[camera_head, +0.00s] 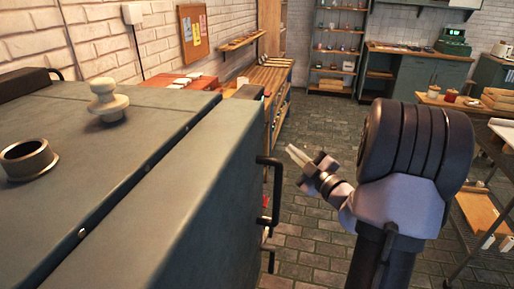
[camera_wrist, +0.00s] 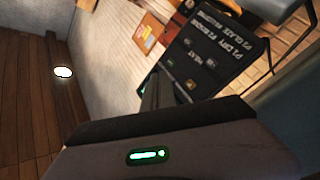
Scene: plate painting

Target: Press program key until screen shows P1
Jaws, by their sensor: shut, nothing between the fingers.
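A dark control panel (camera_wrist: 205,58) with printed white lines of text shows tilted in the wrist view. The text seems to list programs beginning with P1. Small keys or labels sit on its lower part, too small to tell which is the program key. I cannot make out a screen reading. My gripper (camera_head: 294,152) is shut and empty, to the right of the large grey-green cabinet (camera_head: 200,185) in the head view. In the wrist view its dark fingers (camera_wrist: 157,92) overlap the panel's left edge; I cannot tell whether they touch it.
A black handle (camera_head: 276,195) sticks out from the cabinet's right side, close to my gripper. A pale knob (camera_head: 108,103) and a metal ring (camera_head: 28,159) are on the cabinet's top. A wooden bench (camera_head: 272,78) stands behind. The brick floor (camera_head: 325,115) is clear beyond my arm.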

